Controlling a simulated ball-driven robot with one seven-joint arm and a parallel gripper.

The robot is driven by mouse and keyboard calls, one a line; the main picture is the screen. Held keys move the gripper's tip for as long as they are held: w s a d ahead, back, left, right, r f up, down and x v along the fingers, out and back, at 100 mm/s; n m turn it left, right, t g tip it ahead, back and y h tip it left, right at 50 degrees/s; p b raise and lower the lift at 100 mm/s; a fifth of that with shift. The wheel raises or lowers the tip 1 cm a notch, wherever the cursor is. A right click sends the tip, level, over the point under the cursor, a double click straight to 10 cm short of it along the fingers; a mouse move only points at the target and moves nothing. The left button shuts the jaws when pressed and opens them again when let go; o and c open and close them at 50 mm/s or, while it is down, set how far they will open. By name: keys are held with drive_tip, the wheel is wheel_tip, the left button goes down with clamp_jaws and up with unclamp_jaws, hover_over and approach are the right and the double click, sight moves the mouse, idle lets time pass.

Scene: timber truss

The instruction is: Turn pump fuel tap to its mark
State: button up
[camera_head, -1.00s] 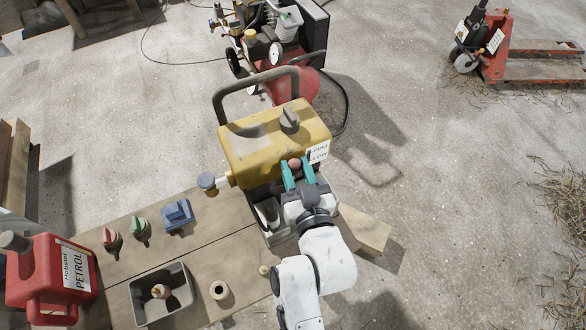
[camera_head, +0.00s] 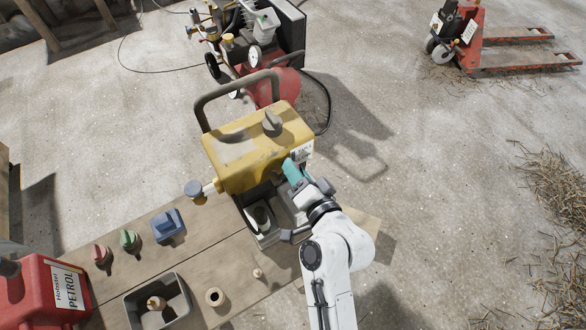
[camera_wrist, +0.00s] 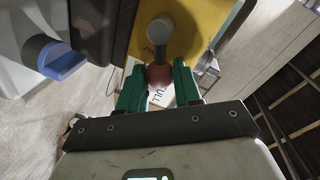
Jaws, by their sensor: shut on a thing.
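The yellow pump (camera_head: 245,152) stands at the far end of the wooden bench. Its tap shows in the wrist view as a grey lever (camera_wrist: 159,30) ending in a red-brown ball (camera_wrist: 159,77), against the yellow body. My gripper (camera_wrist: 159,72) is shut on the ball, one green finger on each side. In the head view my gripper (camera_head: 291,172) is at the pump's front right, seen edge-on, and hides the ball. A white label (camera_head: 304,151) is partly covered beside it; its lettering shows upside down in the wrist view (camera_wrist: 162,97). The mark cannot be made out.
The bench holds a red petrol can (camera_head: 40,295), a grey bin (camera_head: 140,312), red and green knobs, a blue block (camera_head: 168,224) and small round pieces. A red compressor (camera_head: 262,85) stands behind; a pallet truck (camera_head: 475,45) at upper right.

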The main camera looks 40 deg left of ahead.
drive_tip(key=shift+w+d+f+m+g, duration=0.15)
drive_tip(key=shift+f+m, duration=0.25)
drive_tip(key=shift+m, duration=0.45)
drive_tip(key=shift+w+a+f+m+g, duration=0.1)
drive_tip(key=shift+f+m+g, duration=0.25)
drive_tip(key=shift+m, duration=0.5)
drive_tip(key=shift+f, duration=0.15)
drive_tip(key=o, duration=1)
drive_tip(key=shift+o, duration=0.2)
drive_tip(key=v, duration=1.1)
drive_tip(key=shift+b, duration=0.4)
drive_tip(key=shift+f, duration=0.1)
